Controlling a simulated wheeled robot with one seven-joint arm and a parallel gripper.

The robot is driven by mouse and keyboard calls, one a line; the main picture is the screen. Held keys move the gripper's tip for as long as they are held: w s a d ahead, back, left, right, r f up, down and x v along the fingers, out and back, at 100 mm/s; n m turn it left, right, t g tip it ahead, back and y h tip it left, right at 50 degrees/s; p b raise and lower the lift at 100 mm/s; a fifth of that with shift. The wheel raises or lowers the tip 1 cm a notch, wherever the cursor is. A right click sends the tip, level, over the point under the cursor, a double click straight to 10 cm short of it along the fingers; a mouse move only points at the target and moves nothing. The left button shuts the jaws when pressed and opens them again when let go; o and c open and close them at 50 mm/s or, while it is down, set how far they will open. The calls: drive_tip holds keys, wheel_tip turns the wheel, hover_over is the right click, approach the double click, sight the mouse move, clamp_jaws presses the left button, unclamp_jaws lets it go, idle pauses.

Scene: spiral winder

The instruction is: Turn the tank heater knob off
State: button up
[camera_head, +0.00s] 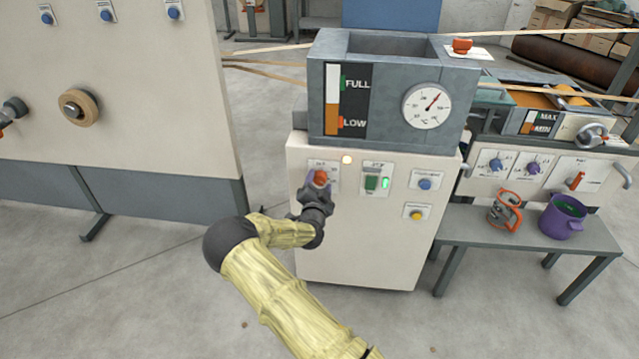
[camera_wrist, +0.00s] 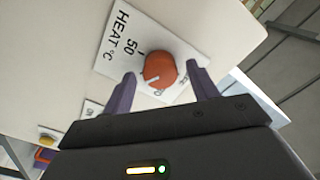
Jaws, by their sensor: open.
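The tank heater knob (camera_wrist: 159,70) is a round orange-red knob with a pale pointer mark, on a white plate (camera_wrist: 190,40) reading "HEAT °C" and "50". In the head view the knob (camera_head: 320,177) is on the upper left of the white cabinet front, below the grey tank. My gripper (camera_wrist: 163,84) is open, with one purple finger on each side of the knob. A gap shows between the fingers and the knob. In the head view my gripper (camera_head: 318,186) is right at the knob and partly covers its plate.
A lit yellowish lamp (camera_head: 347,160) is just right of the knob. A green switch (camera_head: 372,182), a blue button (camera_head: 425,184) and a yellow button (camera_head: 416,215) are further right. The tank (camera_head: 390,90) with its dial is above. A bench (camera_head: 480,225) stands to the right.

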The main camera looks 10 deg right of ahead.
drive_tip(key=shift+w+d, duration=0.15)
drive_tip(key=shift+w, duration=0.4)
drive_tip(key=shift+c, duration=0.2)
drive_tip(key=c, duration=1)
drive_tip(key=shift+o, duration=0.2)
